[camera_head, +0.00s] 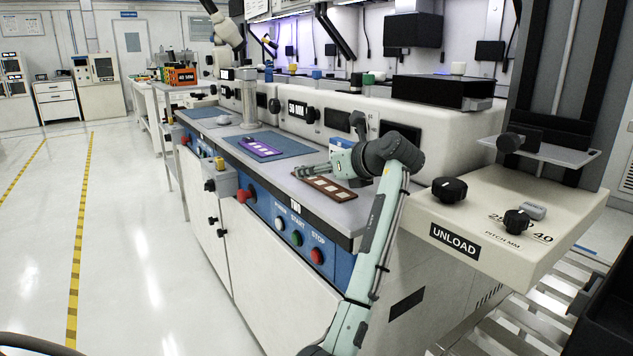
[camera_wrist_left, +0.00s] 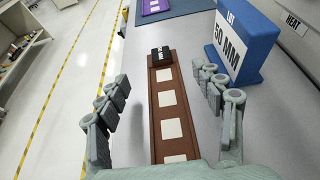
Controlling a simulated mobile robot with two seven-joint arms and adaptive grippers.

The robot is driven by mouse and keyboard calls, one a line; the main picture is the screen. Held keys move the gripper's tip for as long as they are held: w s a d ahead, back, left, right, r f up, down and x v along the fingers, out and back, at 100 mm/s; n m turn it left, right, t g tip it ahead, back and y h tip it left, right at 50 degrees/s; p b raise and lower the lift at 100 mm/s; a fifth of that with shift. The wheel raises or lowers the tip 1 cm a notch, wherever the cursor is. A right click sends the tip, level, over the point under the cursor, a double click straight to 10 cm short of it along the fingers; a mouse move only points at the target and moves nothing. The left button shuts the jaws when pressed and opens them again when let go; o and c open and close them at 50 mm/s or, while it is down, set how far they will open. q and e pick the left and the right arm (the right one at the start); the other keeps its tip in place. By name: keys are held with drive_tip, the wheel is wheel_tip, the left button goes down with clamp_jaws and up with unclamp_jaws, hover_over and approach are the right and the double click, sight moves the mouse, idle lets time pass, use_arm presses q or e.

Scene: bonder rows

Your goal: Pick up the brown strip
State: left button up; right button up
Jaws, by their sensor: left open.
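The brown strip (camera_head: 327,185) lies flat on the grey worktop near its front edge. It has a row of white squares. In the left wrist view the strip (camera_wrist_left: 171,114) runs from the bottom upward, with a small black block (camera_wrist_left: 160,56) at its far end. My left gripper (camera_head: 299,172) is over the strip and partly hides it in the head view. In the wrist view its open fingers (camera_wrist_left: 160,88) are on either side of the strip, with nothing between them held. I cannot tell the exact height above the worktop. My right gripper is not in view.
A blue stand with a "LOT 50 MM" label (camera_wrist_left: 243,47) is close to the right finger. A purple strip (camera_head: 259,147) lies on a blue mat (camera_head: 291,147) farther along. The worktop (camera_head: 278,174) is clear between. A beige UNLOAD unit (camera_head: 500,225) stands to the right.

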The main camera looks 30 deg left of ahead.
sight(312, 178)
use_arm(q)
drive_tip(key=x, duration=0.4)
drive_tip(key=shift+d, duration=0.1)
drive_tip(key=shift+w+a+f, duration=0.1)
drive_tip(key=shift+w+a, duration=0.05)
drive_tip(key=shift+a, duration=0.1)
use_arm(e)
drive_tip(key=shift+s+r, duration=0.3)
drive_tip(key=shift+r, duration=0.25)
use_arm(q)
drive_tip(key=shift+c, duration=0.4)
drive_tip(key=c, duration=1.3)
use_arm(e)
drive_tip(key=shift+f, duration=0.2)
